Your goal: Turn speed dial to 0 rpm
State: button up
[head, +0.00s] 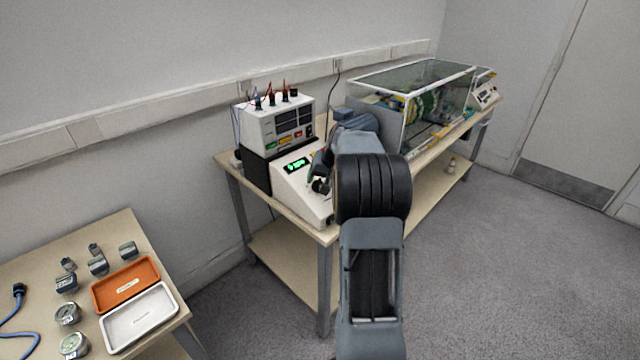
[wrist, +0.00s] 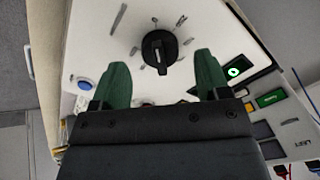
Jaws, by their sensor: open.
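The speed dial is a round black knob (wrist: 160,48) with a pale pointer mark, on the white sloped control panel (wrist: 100,30). Tick marks surround it. My gripper (wrist: 158,80) is open, its two green fingers apart on either side below the knob in the wrist view, not closed on it. A small display with green digits (wrist: 234,72) sits to the right of the fingers. In the head view the control box (head: 290,178) stands on the bench with its lit green display (head: 297,165), and my gripper (head: 318,182) is at its panel, partly hidden by my arm. The digits are too small to read.
A blue button (wrist: 85,85) lies beside the left finger. A white instrument with cables (head: 275,125) stands behind the control box. A glass-walled enclosure (head: 435,110) is farther along the bench. A side table holds orange (head: 125,285) and white trays (head: 140,318).

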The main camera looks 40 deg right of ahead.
jog(key=v, duration=1.1)
jog(key=shift+r, duration=0.2)
jog(key=shift+s+d, duration=0.1)
jog(key=s+a+f+g+p, duration=0.1)
jog(key=s+a+f+g, duration=0.1)
jog(key=s+a+f, duration=0.25)
jog(key=s+a+r+n+p, duration=0.1)
jog(key=s+a+n+p, duration=0.1)
jog(key=s+a, duration=0.5)
jog(key=s+a+r+n+p, duration=0.1)
jog(key=s+a+n+p, duration=0.2)
jog(key=a, duration=1.3)
jog(key=s+n, duration=0.2)
jog(key=s, duration=0.3)
jog(key=shift+a+r+t+h, duration=0.25)
jog(key=shift+t+h, duration=0.05)
jog(key=shift+h, duration=0.1)
jog(key=shift+s, duration=0.1)
